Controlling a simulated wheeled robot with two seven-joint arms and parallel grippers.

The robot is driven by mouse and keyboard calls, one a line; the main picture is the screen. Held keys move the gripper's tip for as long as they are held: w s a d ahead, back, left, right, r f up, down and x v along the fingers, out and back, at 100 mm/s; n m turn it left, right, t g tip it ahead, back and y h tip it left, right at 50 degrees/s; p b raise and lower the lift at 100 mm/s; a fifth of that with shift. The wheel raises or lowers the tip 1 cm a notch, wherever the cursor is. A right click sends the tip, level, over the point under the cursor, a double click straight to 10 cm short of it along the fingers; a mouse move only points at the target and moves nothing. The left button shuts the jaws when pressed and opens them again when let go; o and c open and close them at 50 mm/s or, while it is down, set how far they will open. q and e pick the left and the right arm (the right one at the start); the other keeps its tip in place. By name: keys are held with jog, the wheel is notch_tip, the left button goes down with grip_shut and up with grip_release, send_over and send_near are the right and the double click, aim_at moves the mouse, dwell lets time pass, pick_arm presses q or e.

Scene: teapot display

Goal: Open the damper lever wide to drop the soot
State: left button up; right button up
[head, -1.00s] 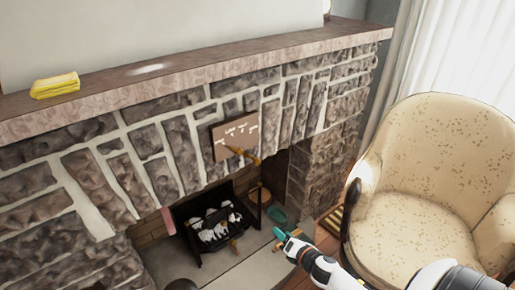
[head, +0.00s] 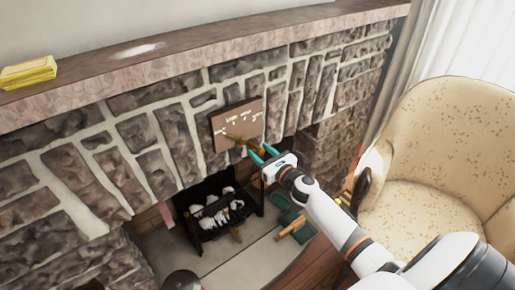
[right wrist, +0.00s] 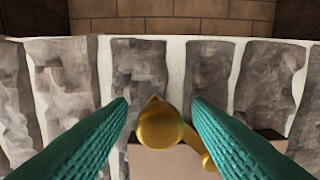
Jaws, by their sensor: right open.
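The brass damper lever (head: 238,139) sticks out from a brown plaque (head: 247,113) with white marks on the stone fireplace front. In the right wrist view, the lever's round brass end (right wrist: 160,128) shows between my two teal fingers, with a gap on each side. A thinner brass part runs from it to the lower right. My right gripper (head: 258,153) is open and empty, its fingertips close to the lever at its right. It also shows in the right wrist view (right wrist: 160,104). My left gripper is not in view. I see no soot clearly.
A black grate (head: 209,232) with whitish logs stands in the firebox below. Teal objects (head: 290,216) lie on the hearth at its right. A cream armchair (head: 445,140) stands close at the right.

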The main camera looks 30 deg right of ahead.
jog(key=shift+w+a, duration=0.1)
jog(key=shift+w, duration=1)
